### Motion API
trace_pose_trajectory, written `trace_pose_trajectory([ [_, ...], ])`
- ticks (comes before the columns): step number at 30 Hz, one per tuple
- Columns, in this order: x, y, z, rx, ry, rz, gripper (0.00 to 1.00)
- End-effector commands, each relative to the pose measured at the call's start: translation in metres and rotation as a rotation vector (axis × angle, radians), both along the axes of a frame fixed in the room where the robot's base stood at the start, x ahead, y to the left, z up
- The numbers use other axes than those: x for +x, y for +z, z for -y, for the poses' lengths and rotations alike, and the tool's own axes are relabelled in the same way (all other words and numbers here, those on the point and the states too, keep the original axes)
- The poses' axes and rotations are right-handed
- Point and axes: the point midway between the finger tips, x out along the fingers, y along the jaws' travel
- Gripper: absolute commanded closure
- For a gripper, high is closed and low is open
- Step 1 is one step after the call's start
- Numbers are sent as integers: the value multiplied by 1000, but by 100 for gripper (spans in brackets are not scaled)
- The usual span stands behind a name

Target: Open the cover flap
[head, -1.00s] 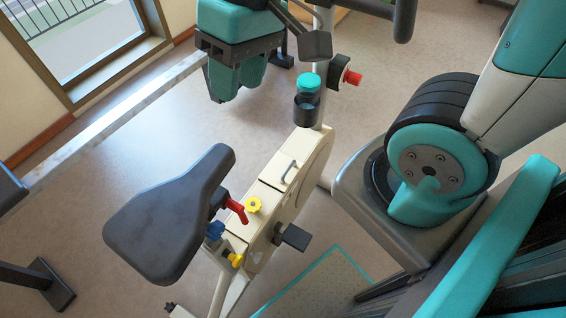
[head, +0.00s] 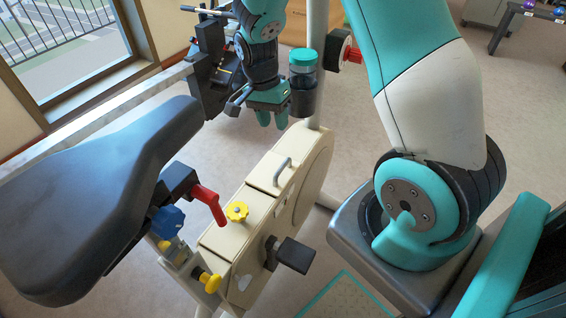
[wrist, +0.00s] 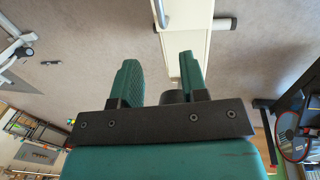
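The cover flap (head: 268,172) is a cream panel on top of the exercise bike's cream housing (head: 312,180), with a grey bar handle (head: 282,172). It looks shut, lying flush with the housing. My gripper (head: 272,120) hangs beyond the flap, fingers down, apart from the handle. The wrist view shows its two green fingers (wrist: 160,80) spread with a gap and no flap or handle between them. A dark round part (wrist: 172,97) shows behind that gap; I cannot tell what it is. The housing (wrist: 188,30) and part of the handle (wrist: 161,14) appear at the top of the wrist view.
A bottle with a teal cap (head: 303,60) sits in a black holder close to the gripper's right. The black saddle (head: 100,200), red lever (head: 208,203), yellow knob (head: 237,211) and black pedal (head: 293,254) surround the housing.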

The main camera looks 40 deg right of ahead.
Motion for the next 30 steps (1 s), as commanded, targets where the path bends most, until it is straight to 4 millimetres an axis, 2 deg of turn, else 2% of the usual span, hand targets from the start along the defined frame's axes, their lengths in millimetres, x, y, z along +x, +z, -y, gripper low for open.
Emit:
trace_pose_trajectory([
  [1,-3,-15,1,1,-1,-6,60],
  [9,-15,-76,4,3,2,-6,60],
  [15,-22,-111,7,2,2,-4,60],
  [21,-24,-128,8,2,3,-1,60],
  [30,-24,-130,8,2,4,0,60],
])
